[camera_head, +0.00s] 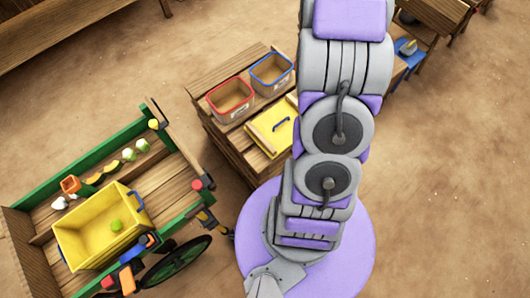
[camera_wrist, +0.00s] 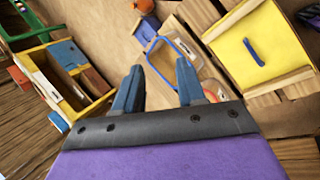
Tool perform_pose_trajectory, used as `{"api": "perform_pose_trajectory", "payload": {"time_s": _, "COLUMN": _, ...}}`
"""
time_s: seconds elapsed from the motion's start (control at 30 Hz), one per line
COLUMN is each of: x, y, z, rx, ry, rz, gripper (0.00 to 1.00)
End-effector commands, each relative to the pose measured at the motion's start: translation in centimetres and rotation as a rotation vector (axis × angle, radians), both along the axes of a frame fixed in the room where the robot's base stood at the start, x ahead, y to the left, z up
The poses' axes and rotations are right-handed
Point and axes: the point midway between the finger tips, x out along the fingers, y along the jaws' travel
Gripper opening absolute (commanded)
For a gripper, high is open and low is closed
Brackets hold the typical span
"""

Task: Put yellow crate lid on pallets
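The yellow crate lid (camera_head: 273,138) has a blue handle and pale wooden strips along its edges. It lies flat on a slatted wooden stack (camera_head: 228,72), which looks like pallets. My arm partly hides its right side. The lid also shows at the upper right of the wrist view (camera_wrist: 284,62). My gripper (camera_wrist: 158,84) is open, with its two blue-grey fingers apart and nothing between them. The lid is to the right of the fingers, apart from them. I cannot make out my gripper in the head view. A yellow crate (camera_head: 82,240) stands open in a cart, with a green item in it.
A red-rimmed bin (camera_head: 214,101) and a blue-rimmed bin (camera_head: 260,84) stand beside the lid on the stack. The green-railed cart (camera_head: 90,155) at the left holds vegetables. A wooden table (camera_head: 433,14) is at the upper right. Sandy floor on the right is clear.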

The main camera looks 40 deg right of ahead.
Motion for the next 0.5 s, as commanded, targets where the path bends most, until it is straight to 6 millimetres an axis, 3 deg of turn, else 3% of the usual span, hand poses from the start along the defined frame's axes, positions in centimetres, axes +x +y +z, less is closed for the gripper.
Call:
{"api": "perform_pose_trajectory", "payload": {"time_s": 0.03, "x": 0.1, "y": 1.2, "z": 1.9, "rx": -0.003, "ry": -0.008, "rz": -0.045, "gripper": 0.4}}
{"api": "perform_pose_trajectory", "payload": {"time_s": 0.2, "x": -1.8, "y": 5.6, "z": 6.3, "rx": 0.026, "ry": -0.011, "rz": -0.237, "gripper": 0.4}}
{"api": "perform_pose_trajectory", "payload": {"time_s": 0.37, "x": -4.4, "y": 10.6, "z": 9.8, "rx": 0.077, "ry": -0.018, "rz": -0.408, "gripper": 0.4}}
{"api": "perform_pose_trajectory", "payload": {"time_s": 0.5, "x": -7.7, "y": 15.6, "z": 11.8, "rx": 0.143, "ry": -0.004, "rz": -0.547, "gripper": 0.4}}
